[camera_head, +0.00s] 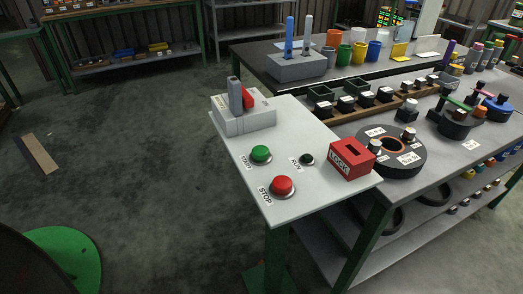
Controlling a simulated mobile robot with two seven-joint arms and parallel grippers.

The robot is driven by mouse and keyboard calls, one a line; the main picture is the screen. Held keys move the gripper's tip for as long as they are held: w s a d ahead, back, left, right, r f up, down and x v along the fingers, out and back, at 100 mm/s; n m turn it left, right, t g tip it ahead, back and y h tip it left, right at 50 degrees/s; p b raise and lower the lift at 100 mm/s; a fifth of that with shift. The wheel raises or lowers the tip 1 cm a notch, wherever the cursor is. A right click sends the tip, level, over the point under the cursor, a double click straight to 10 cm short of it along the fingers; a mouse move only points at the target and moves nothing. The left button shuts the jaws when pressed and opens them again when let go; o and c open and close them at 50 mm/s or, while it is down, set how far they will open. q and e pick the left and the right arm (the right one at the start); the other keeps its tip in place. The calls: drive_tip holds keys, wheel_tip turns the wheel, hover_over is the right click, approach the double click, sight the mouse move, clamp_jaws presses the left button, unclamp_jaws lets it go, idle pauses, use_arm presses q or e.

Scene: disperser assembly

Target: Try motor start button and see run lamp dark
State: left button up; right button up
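The start button (261,154) is a green dome in a metal ring with a "START" label, on the pale control panel (325,125). The red stop button (282,186) with a "STOP" label sits nearer the panel's front edge. The run lamp (306,159) is a small dark green dome to the right of the start button, with a small label beside it; it looks unlit. Neither of my grippers is in view, and nothing touches the button.
A grey box (243,118) with an upright grey handle and a red part stands at the panel's back left. A red "LOCK" box (351,159) sits at its right edge. The crowded bench (420,185) lies to the right. Floor to the left is mostly clear.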

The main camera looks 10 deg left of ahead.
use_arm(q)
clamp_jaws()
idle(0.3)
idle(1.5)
